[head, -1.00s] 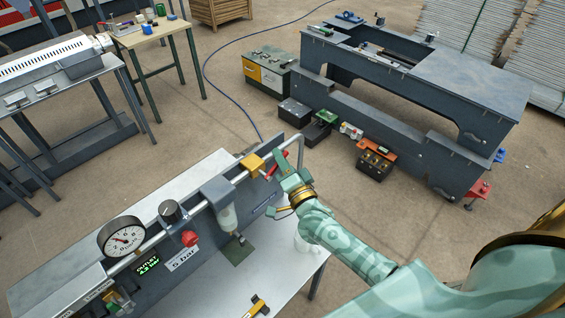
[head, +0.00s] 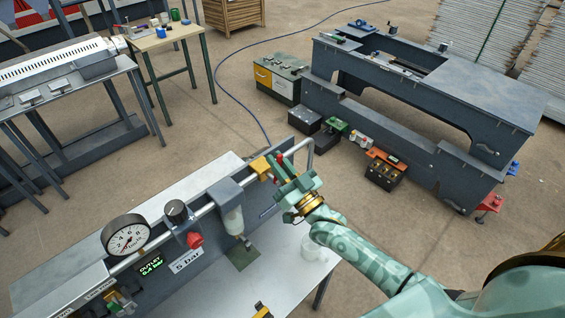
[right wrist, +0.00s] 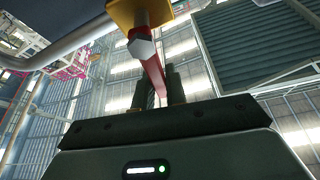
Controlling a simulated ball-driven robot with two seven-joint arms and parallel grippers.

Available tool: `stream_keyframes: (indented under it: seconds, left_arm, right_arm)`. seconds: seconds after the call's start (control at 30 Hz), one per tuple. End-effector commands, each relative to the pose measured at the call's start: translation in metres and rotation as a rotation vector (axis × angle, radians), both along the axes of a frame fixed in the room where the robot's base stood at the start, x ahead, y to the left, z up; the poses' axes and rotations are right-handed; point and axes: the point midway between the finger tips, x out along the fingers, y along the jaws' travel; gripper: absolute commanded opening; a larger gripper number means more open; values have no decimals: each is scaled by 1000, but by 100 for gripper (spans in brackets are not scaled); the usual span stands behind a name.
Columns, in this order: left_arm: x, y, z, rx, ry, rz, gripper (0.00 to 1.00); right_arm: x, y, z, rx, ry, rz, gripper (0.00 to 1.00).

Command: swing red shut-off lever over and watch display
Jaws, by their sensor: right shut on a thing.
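The red shut-off lever (head: 279,158) is on the yellow valve block (head: 261,166) at the far end of the pipe. My right gripper (head: 287,176) is shut on the lever and partly hides it in the head view. In the right wrist view, the red lever (right wrist: 150,66) runs from the yellow block (right wrist: 138,12) down between my fingers (right wrist: 161,88). The green-lit outlet display (head: 151,264) seems to read about 0.4 bar, though the digits are small. The round gauge (head: 127,236) has its needle toward the lower left. My left gripper is out of view.
A black knob (head: 176,211), a red knob (head: 195,240) and a grey filter unit with a clear bowl (head: 233,222) sit along the panel. A "5 bar" label (head: 187,261) is below. A clear jar (head: 313,247) stands on the bench, near my right forearm.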

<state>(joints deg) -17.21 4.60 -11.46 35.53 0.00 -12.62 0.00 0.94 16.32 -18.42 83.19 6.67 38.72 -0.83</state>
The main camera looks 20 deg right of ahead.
Motion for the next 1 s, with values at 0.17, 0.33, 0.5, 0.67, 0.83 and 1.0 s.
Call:
stream_keyframes:
  seconds: [0.17, 0.33, 0.5, 0.67, 0.83, 1.0]
  left_arm:
    - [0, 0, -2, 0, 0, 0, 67]
    - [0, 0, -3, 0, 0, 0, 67]
    - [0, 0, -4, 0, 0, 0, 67]
    - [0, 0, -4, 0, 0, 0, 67]
    - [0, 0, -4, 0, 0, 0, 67]
    - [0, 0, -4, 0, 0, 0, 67]
  right_arm:
    - [-2, 5, -1, -88, -27, 1, 0]
    - [-3, 9, -1, -140, -45, 1, 0]
    - [-4, 10, -1, -163, -53, 2, 0]
    - [-4, 10, -1, -170, -54, 2, 0]
    - [-4, 10, -1, -170, -54, 1, 0]
    - [-4, 10, -1, -169, -54, 1, 35]
